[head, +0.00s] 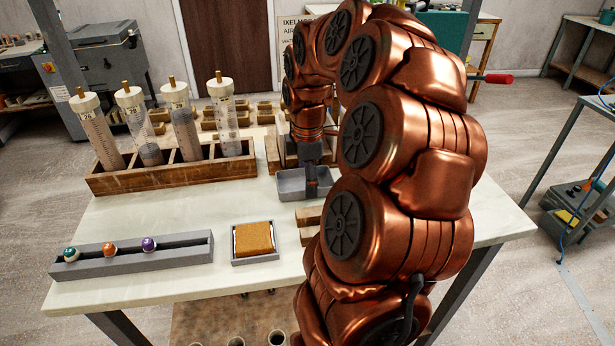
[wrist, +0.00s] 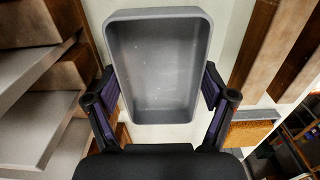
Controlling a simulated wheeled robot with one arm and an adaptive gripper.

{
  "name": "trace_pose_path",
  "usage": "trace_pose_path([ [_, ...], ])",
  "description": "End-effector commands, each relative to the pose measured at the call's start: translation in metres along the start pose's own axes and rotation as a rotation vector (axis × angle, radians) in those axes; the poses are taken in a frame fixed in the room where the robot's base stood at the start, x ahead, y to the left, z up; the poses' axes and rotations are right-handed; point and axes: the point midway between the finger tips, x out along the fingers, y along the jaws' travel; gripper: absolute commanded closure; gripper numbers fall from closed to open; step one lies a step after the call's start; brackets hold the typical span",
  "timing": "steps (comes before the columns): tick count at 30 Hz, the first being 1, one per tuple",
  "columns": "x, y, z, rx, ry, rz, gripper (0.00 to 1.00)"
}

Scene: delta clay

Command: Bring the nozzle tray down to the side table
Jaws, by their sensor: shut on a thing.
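A small grey rectangular tray (head: 291,186), which I take for the nozzle tray, is at my gripper above the pale worktable (head: 190,235). In the wrist view the tray (wrist: 155,70) is empty inside. My gripper (wrist: 158,90) has one finger against each long side of it and is shut on it. In the head view my gripper (head: 312,178) points down at the tray's right part. I cannot tell whether the tray touches the table. Which surface is the side table is unclear; a metal-framed table (head: 597,104) stands at the right edge.
A wooden rack (head: 150,178) with several capped cylinders stands behind left. A long grey holder (head: 180,252) with three coloured balls and a small tray with an orange sponge (head: 254,240) lie in front. Wooden blocks (head: 309,216) are close by. Below is a lower wooden surface with pots (head: 215,318).

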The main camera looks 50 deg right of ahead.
Motion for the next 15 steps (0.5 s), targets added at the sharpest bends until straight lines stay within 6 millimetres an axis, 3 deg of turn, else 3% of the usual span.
trace_pose_path([
  [12,0.0054,-0.0002,0.0001,0.000,-0.001,-0.001,0.58],
  [13,0.0049,-0.0001,0.0001,0.000,-0.001,-0.001,0.16],
  [15,0.0045,-0.0001,0.0001,0.000,-0.001,-0.001,0.08],
])
